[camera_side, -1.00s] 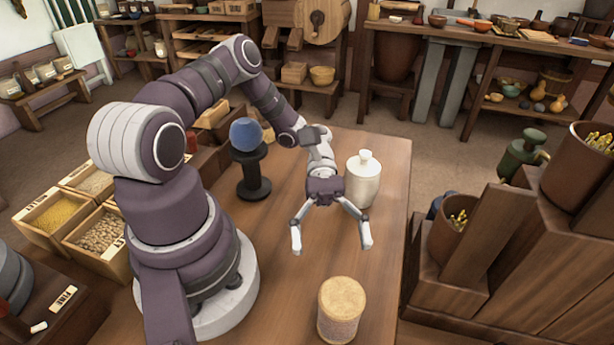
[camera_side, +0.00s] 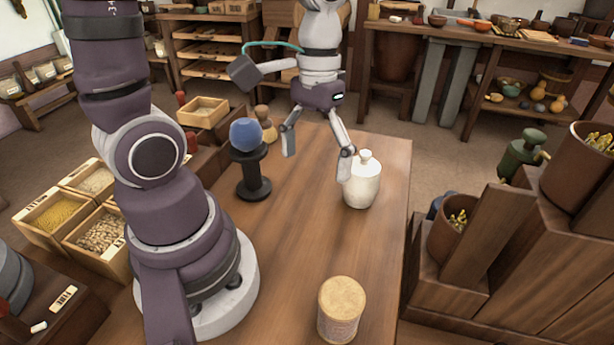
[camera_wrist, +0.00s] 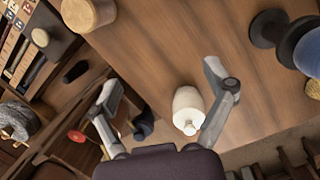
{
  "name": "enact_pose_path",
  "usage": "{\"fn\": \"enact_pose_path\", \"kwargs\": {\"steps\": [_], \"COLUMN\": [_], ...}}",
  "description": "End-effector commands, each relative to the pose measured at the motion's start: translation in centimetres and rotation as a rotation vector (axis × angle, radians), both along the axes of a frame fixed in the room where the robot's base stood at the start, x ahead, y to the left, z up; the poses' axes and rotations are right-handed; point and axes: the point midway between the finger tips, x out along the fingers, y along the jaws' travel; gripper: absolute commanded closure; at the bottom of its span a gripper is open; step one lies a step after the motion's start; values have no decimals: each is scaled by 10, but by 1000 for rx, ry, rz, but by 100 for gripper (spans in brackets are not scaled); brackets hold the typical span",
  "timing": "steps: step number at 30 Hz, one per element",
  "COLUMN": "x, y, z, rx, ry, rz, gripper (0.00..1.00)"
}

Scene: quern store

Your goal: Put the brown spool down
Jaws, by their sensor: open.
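My gripper (camera_side: 317,154) is open and empty, above the far part of the wooden table, with its fingers pointing down. A small waisted light-brown piece (camera_side: 264,124), perhaps the brown spool, stands at the table's far left, behind the blue ball and left of my gripper. It is partly hidden; a brown bit of it shows at the right edge of the wrist view (camera_wrist: 313,89). I cannot be sure that it is the spool.
A blue ball (camera_side: 246,134) sits on a black stand (camera_side: 253,180). A white lidded jar (camera_side: 361,186) stands close by my right finger; I cannot tell whether they touch. A tan cylinder (camera_side: 341,312) stands near the front. The table's middle (camera_side: 300,235) is clear.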

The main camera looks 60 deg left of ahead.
Motion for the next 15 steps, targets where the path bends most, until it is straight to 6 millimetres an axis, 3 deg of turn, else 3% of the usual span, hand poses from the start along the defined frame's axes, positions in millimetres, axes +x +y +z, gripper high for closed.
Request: {"fn": "enact_pose_path", "kwargs": {"steps": [3,6,10,15], "x": [-4,-8,-11,-12], "y": [5,9,12,13], "z": [27,42,51,52], "rx": [103,152,182,189], "ry": [-276,-450,-573,-597], "rz": [-153,-254,-324,-341], "gripper": [18,18,20,22]}}
